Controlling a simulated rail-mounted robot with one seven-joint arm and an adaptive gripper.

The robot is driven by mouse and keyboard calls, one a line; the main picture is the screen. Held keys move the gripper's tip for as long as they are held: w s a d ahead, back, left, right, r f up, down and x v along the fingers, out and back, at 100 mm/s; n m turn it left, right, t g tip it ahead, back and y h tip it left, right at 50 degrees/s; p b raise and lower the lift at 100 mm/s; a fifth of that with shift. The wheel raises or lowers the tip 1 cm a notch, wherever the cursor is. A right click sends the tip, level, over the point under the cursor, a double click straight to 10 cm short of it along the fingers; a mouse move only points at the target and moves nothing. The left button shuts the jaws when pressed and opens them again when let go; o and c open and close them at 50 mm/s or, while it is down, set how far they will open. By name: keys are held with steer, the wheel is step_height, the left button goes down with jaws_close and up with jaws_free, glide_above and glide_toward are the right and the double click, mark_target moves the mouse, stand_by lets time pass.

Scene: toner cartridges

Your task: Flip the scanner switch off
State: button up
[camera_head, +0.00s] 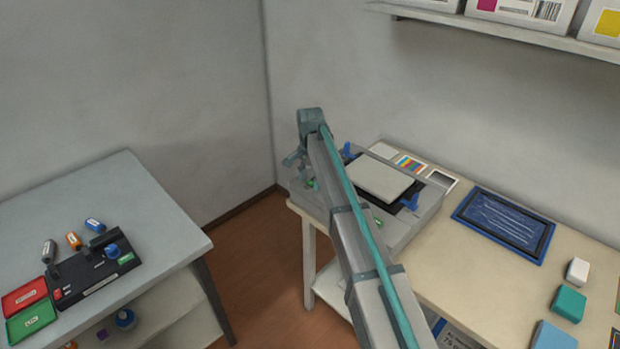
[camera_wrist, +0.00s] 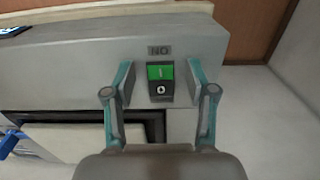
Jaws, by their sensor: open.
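The scanner (camera_head: 414,224) is a grey box on the right-hand table, with a pale flat panel on its top. Its switch (camera_wrist: 160,83) shows in the wrist view as a small rocker, green with a bar on one half and black with a circle on the other. A label (camera_wrist: 160,50) beside it reads "ON" upside down in this view. My gripper (camera_wrist: 162,80) is open, with one finger on each side of the switch in the picture. I cannot tell how far the fingertips are from the surface. In the head view my gripper (camera_head: 296,160) is over the scanner's left end, and my arm hides part of the scanner.
A blue-rimmed tray (camera_head: 504,222) and several small blocks lie on the right table (camera_head: 470,279). Blue clips (camera_head: 410,202) stand by the scanner's panel. A shelf (camera_head: 510,31) with boxes is above. The left table (camera_head: 150,200) holds a black device (camera_head: 88,277), cartridges and red and green trays.

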jaws_close()
steer(key=shift+w+d+r+g+y+p, duration=0.25)
steer(key=shift+w+g+y+p, duration=0.15)
steer(key=shift+g+y+p, duration=0.3)
steer(key=shift+s+f+g, duration=0.1)
steer(key=shift+g, duration=0.4)
jaws_free()
